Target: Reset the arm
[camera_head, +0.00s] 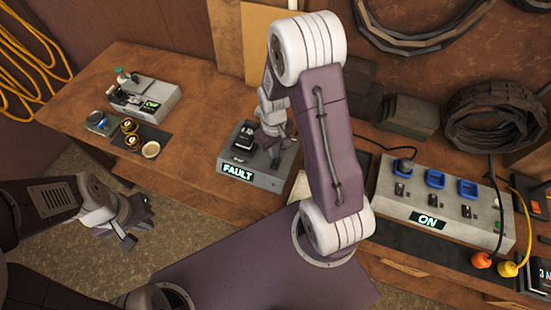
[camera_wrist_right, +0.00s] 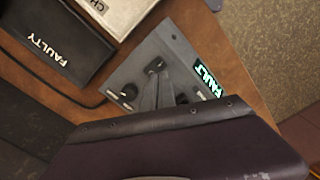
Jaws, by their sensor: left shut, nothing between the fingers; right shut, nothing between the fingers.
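A grey control box (camera_head: 262,175) with a lit "FAULT" sign (camera_head: 237,172) sits on the wooden bench, near the middle of the head view. A black part stands on its top. The box also shows in the right wrist view (camera_wrist_right: 182,50), with dark knobs and its sign at the right. My right gripper (camera_head: 272,128) is shut and empty, over or at the box's right part; I cannot tell whether it touches. My right arm hides some of the bench behind it. My left gripper (camera_head: 138,222) is shut and empty, in front of the bench at the left.
A grey box (camera_head: 455,195) with blue sockets and an "ON" sign stands at the right, with orange and yellow plugs beside it. Another grey device (camera_head: 150,95) and small round parts (camera_head: 130,140) are at the back left. A "FAULTY" black case (camera_wrist_right: 55,45) lies near the box.

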